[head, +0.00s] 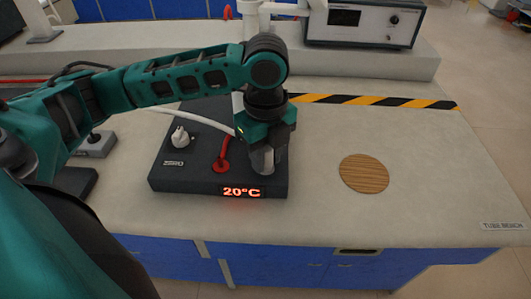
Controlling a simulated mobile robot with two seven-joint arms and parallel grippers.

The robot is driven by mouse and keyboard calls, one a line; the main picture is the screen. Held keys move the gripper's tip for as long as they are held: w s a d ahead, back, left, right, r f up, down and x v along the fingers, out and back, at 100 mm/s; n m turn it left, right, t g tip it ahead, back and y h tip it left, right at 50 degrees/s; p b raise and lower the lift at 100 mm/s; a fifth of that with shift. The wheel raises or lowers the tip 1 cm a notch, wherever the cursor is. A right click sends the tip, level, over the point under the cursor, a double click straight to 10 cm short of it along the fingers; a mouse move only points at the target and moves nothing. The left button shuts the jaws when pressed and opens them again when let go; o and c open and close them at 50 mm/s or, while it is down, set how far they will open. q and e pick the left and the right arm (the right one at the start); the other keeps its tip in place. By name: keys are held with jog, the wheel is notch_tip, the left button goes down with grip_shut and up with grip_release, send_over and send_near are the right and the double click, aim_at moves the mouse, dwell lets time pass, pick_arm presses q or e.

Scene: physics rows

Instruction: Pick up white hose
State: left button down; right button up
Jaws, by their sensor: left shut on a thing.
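The white hose (205,122) runs in an arc from the left, over the back of a dark heater unit (205,183), to the left side of my left gripper (262,162). My left gripper points down over the right part of the unit and is shut on the white hose. The gripper and wrist hide the hose's end, so I cannot tell whether it touches a fitting there. My right gripper is not in view.
A red hose (224,149) rises from a red fitting on the unit, just left of my gripper. A white knob (181,138) stands further left. A round wooden mat (364,173) lies to the right on open bench (430,190). A white instrument (363,22) stands behind.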

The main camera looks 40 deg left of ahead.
pick_arm(q)
notch_tip(320, 180, up, 24)
jog(key=p, duration=0.9)
jog(key=shift+r+p, duration=0.25)
jog(key=shift+p, duration=0.1)
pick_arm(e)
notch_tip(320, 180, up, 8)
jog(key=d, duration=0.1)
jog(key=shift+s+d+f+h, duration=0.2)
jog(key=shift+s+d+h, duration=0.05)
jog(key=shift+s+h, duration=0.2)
